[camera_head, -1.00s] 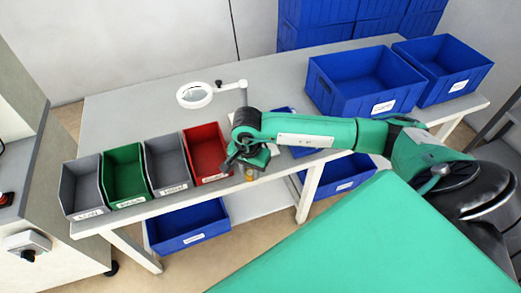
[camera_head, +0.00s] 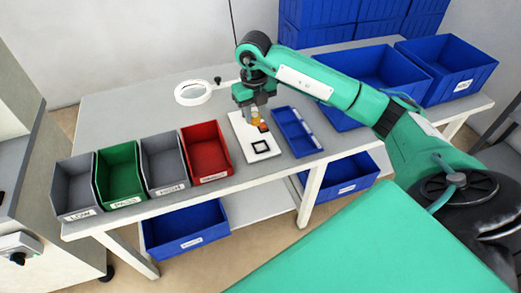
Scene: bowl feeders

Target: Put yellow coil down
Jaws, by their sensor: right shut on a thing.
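The yellow coil (camera_head: 256,114) is a small orange-yellow piece held in my right gripper (camera_head: 255,108). The gripper points down and is shut on it, over the white board (camera_head: 245,140) on the table. I cannot tell whether the coil touches the board. A small dark and orange-red piece (camera_head: 264,127) shows just below and right of the coil. A black square outline (camera_head: 261,147) is on the front part of the board. My left gripper is not in view.
Red (camera_head: 206,150), green (camera_head: 121,172) and two grey bins (camera_head: 165,162) stand left of the board. A shallow blue tray (camera_head: 297,131) lies right of it. A ring magnifier (camera_head: 193,92) stands behind. Large blue crates (camera_head: 447,67) fill the table's right end.

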